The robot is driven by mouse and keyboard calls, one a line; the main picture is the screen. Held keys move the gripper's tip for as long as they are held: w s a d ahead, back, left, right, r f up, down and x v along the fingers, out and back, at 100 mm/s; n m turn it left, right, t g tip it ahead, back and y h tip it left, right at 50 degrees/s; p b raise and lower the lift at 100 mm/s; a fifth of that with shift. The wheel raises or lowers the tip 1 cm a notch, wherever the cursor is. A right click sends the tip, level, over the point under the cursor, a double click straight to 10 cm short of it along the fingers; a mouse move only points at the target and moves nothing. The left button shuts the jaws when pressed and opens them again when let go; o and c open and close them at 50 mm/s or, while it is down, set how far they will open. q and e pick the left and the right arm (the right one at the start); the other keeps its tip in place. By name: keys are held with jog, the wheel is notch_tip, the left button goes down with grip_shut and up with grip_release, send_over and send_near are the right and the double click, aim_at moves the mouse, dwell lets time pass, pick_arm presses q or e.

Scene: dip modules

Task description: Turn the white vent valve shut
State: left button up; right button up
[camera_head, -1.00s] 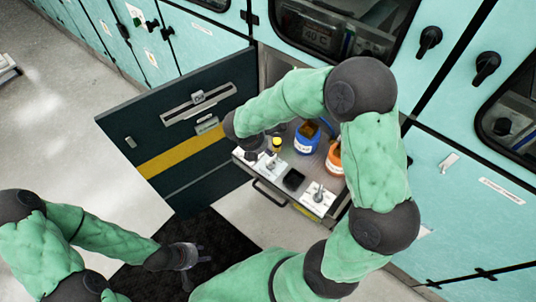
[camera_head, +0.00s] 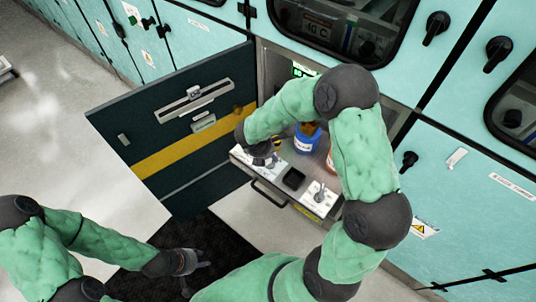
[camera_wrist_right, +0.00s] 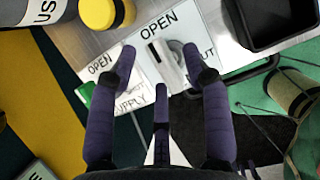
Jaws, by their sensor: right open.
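A white plate marked OPEN (camera_wrist_right: 159,22) carries a white lever (camera_wrist_right: 172,62); lettering ending in UT is partly visible beside it. My right gripper (camera_wrist_right: 161,75) is open above this plate, its purple fingers spread to either side of the lever; contact cannot be told. Left of it is a plate with a green lever (camera_wrist_right: 88,94), marked OPEN and SUPPLY. In the head view my right gripper (camera_head: 262,156) hides most of these plates. Another white plate with a pale lever (camera_head: 320,194) sits right of the black tray. My left gripper (camera_head: 192,266) hangs empty with fingers apart, low at left.
The pulled-out shelf holds a black square tray (camera_head: 293,179), a blue-labelled bottle (camera_head: 307,139), an orange bottle partly behind my arm, and a yellow-capped item (camera_wrist_right: 98,12). A dark open door (camera_head: 170,135) stands left. Teal cabinets with black knobs (camera_head: 436,26) rise behind.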

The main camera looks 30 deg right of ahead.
grip_shut()
jog(key=shift+m, duration=0.3)
jog(key=m, duration=0.2)
jog(key=m+g+p, duration=0.1)
jog(key=m, duration=0.1)
jog(key=shift+w+g, duration=0.15)
jog(key=shift+g, duration=0.15)
jog(key=m+g+p, duration=0.1)
jog(key=m, duration=0.1)
jog(key=m+p, duration=0.1)
jog(key=m, duration=0.1)
jog(key=shift+w+d+m+g, duration=0.1)
jog(key=shift+d+m+g, duration=0.1)
jog(key=shift+m+g, duration=0.15)
jog(key=m, duration=0.2)
jog(key=m+g+y+p, duration=0.1)
jog(key=m, duration=0.1)
jog(key=shift+d+g, duration=0.15)
jog(key=shift+g, duration=0.1)
jog(key=m+y+p, duration=0.1)
jog(key=m, duration=0.3)
jog(key=shift+d+g, duration=0.1)
jog(key=shift+g, duration=0.3)
jog(key=shift+m, duration=0.45)
